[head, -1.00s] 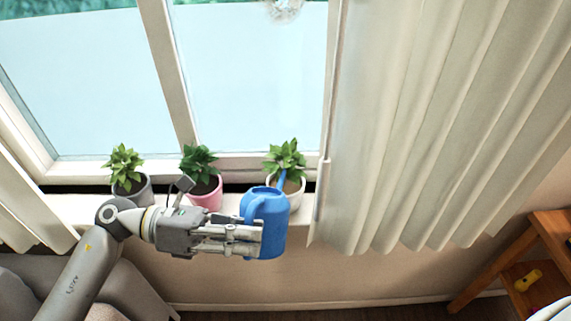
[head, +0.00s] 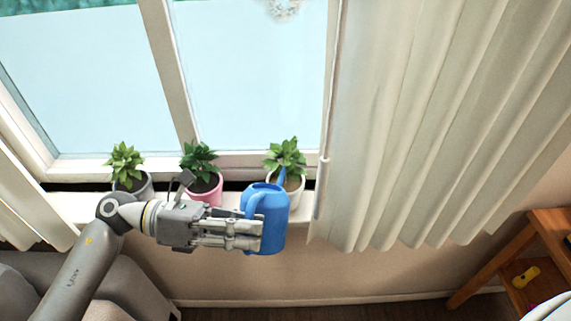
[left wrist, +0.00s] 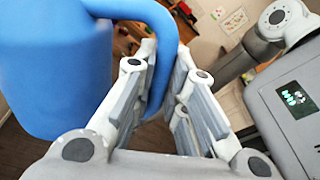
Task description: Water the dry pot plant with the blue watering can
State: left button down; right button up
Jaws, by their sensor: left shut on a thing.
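The blue watering can (head: 270,232) is held in front of the windowsill at the right plant, roughly upright. Its spout points up toward the plant in the white pot (head: 297,187), overlapping the pot and leaves. I cannot tell whether the spout tip touches them. My left gripper (head: 252,236) is shut on the can's handle. In the left wrist view the can (left wrist: 45,75) fills the upper left and its curved handle runs between the fingers (left wrist: 166,75). No water shows. I cannot tell which plant is dry. My right gripper is not in view.
A curtain (head: 420,120) hangs close at the right. A wooden stand (head: 505,265) is at the far right.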

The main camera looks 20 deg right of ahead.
aim_at(247, 211)
pick_arm(q)
jog(key=shift+r, duration=0.2)
dwell(0.4)
jog(key=shift+w+d+r+n+p, duration=0.1)
jog(key=shift+w+r+n+p, duration=0.1)
jog(key=shift+r+p, duration=0.2)
jog(key=shift+w+d+r+n+p, duration=0.1)
jog(key=shift+r+n+p, duration=0.1)
jog(key=shift+r+p, duration=0.2)
dwell(1.0)
jog(key=shift+w+d+r+n+p, duration=0.1)
jog(key=shift+w+r+n+p, duration=0.15)
jog(key=shift+r, duration=0.2)
jog(key=shift+w+d+r+n+p, duration=0.1)
jog(key=shift+r+p, duration=0.25)
jog(key=shift+r, duration=0.05)
